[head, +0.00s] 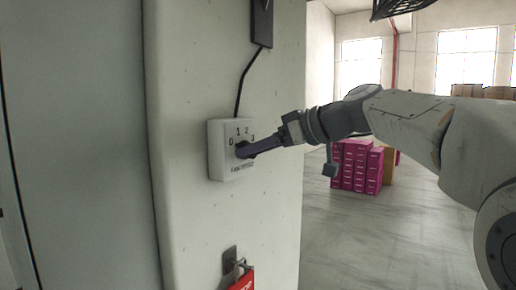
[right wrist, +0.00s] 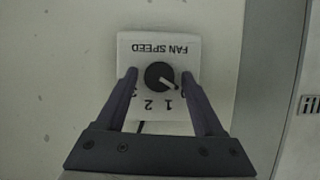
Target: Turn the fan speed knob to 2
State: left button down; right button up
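The fan speed box (head: 217,152) is a white plate on the wall column, marked 0, 1, 2 and 3. In the right wrist view the box (right wrist: 135,45) appears upside down with the words FAN SPEED. Its round black knob (right wrist: 158,72) has a white pointer line aimed toward the 0, which a finger partly covers. My right gripper (right wrist: 160,73) is open, with one finger on each side of the knob and a gap on both sides. In the head view my right gripper (head: 245,150) reaches the box from the right and hides the knob. My left gripper is not in view.
A black cable (head: 241,85) runs from the box up to a dark fixture (head: 262,22). A red tag (head: 242,283) hangs from a hasp below. Pink boxes (head: 357,167) stand on the floor behind my arm.

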grip_shut()
jog(key=shift+w+d+f+m+g+y+b, duration=0.1)
jog(key=shift+m+g+y+b, duration=0.7)
jog(key=shift+m, duration=1.15)
jog(key=shift+w+d+f+m+g+y+b, duration=0.15)
jog(key=shift+m+y+b, duration=0.35)
jog(key=shift+m+y, duration=1.1)
jog(key=shift+a+f+m+g+y+b, duration=0.1)
jog(key=shift+m+g+y+b, duration=0.5)
jog(key=shift+m, duration=1.75)
jog(key=shift+r, duration=0.1)
jog(key=shift+o, duration=1)
grip_release()
